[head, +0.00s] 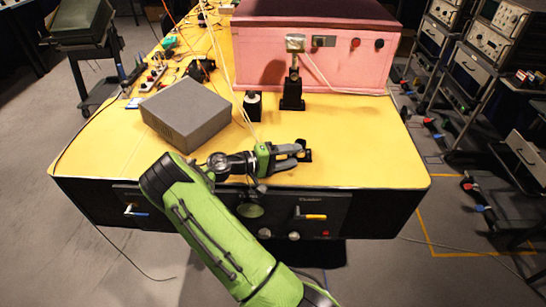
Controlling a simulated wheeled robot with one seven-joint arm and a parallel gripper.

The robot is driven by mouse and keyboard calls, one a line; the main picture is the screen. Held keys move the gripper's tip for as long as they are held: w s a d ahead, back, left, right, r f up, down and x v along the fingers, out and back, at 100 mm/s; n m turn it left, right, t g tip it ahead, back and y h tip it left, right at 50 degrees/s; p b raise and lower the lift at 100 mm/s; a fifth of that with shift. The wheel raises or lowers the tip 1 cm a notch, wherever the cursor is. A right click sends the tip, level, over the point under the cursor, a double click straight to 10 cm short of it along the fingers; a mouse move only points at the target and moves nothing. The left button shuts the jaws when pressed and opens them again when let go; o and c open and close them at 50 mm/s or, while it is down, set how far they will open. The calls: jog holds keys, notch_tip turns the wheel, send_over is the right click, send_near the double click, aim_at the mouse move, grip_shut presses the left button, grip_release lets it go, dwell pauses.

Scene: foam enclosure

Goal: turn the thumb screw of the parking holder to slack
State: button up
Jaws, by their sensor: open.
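My gripper (299,151) is low over the front part of the yellow table, its fingers pointing right and apart. A small black block (306,154), which looks like the parking holder, stands right at the fingertips. The fingers partly cover it. Its thumb screw is too small to make out, and I cannot tell whether the fingers touch it or lie around it. A taller black stand (292,95) with a metal post rises farther back, in front of the pink foam box (315,65).
A grey box (187,113) sits left of my gripper on the yellow table (370,150). A short black cylinder with a white top (253,106) stands behind. Pale cables run beside it to the back. Tools lie at the back left. The table's right front is clear.

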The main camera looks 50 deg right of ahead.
jog(key=p+v, duration=0.1)
jog(key=v, duration=1.3)
jog(key=shift+w+a, duration=0.1)
jog(key=shift+a, duration=0.15)
